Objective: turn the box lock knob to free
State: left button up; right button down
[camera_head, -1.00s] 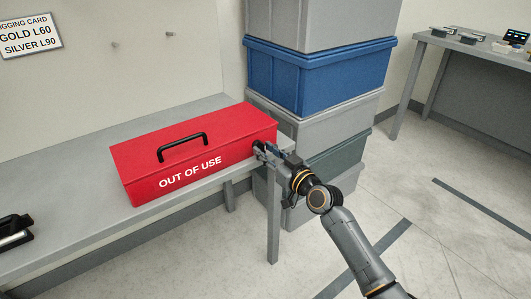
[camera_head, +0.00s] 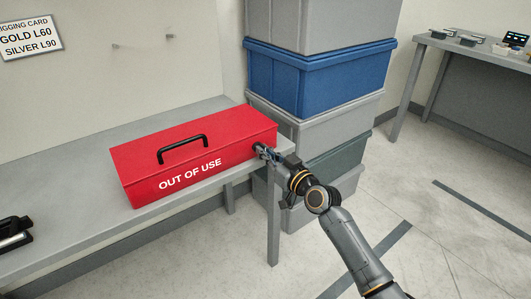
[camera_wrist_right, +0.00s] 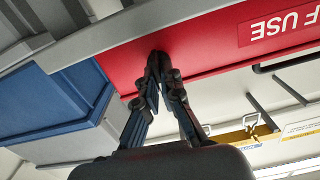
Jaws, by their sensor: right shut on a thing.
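The red box (camera_head: 195,150) marked OUT OF USE sits on the grey bench, its lid down and its black handle on top. My right gripper (camera_head: 262,150) is at the right end of the box's front face. In the right wrist view, the red front face (camera_wrist_right: 205,48) fills the upper right, and my right gripper (camera_wrist_right: 158,62) has its fingertips together against it. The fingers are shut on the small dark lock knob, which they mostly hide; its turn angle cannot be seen. My left gripper is not in view.
The grey bench (camera_head: 70,165) has free room left of the box. Stacked crates, one blue (camera_head: 315,80), stand close behind and right of my right gripper. A black object (camera_head: 14,232) lies at the bench's left edge. Another table (camera_head: 480,50) stands at the far right.

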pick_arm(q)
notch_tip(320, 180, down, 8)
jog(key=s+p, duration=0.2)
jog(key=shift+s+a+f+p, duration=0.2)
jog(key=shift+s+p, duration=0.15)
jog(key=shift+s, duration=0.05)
pick_arm(e)
jog(key=shift+w+d+f+m, duration=0.1)
jog(key=shift+f+m, duration=0.05)
jog(key=shift+m, duration=4.25)
jog(key=shift+w+d+f+m, duration=0.1)
jog(key=shift+m, duration=4.3)
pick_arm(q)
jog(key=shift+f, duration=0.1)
pick_arm(e)
jog(key=c, duration=1.5)
grip_release()
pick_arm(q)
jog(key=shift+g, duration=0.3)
pick_arm(e)
jog(key=shift+s, duration=0.1)
